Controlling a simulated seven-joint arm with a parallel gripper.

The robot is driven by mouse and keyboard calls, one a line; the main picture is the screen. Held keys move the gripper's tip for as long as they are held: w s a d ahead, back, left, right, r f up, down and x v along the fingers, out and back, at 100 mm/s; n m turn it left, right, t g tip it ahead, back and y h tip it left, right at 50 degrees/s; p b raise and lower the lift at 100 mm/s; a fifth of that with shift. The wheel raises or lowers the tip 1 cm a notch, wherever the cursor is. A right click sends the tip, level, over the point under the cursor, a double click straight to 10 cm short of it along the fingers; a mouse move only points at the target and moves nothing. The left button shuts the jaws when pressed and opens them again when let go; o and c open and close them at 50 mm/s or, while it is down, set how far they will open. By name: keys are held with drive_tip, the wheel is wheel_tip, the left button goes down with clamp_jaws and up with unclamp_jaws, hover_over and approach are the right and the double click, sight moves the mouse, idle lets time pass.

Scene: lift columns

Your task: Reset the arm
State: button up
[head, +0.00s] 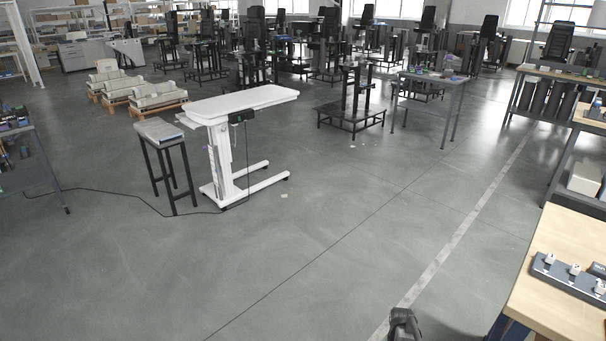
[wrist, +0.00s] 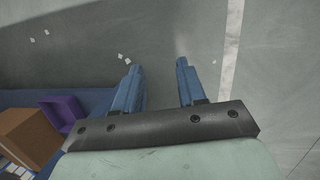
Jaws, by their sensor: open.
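My gripper (wrist: 159,67) shows in the wrist view with its two blue fingers apart. Nothing is between them, and bare grey floor lies beyond the fingertips. A dark rounded part shows at the bottom edge of the head view; I cannot tell whether it belongs to my arm.
A wooden-topped bench (head: 560,290) with a power strip (head: 575,272) stands at right. A white lift table (head: 240,103) and a stool (head: 160,132) stand left of centre, with a cable on the floor. A purple bin (wrist: 66,118) and brown box (wrist: 28,137) lie left of my gripper. Middle floor is clear.

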drive_tip(key=s+a+f+n+g, duration=0.1)
drive_tip(key=s+a, duration=0.3)
drive_tip(key=s, duration=0.5)
drive_tip(key=s+a+f+n+g, duration=0.1)
drive_tip(key=s+a+f+n, duration=0.2)
drive_tip(key=s, duration=0.6)
drive_tip(key=s+a+f+n+g, duration=0.2)
drive_tip(key=s+a+f+n, duration=0.1)
drive_tip(key=s, duration=0.7)
drive_tip(key=a+n, duration=0.1)
drive_tip(key=a, duration=0.1)
drive_tip(key=shift+a, duration=0.3)
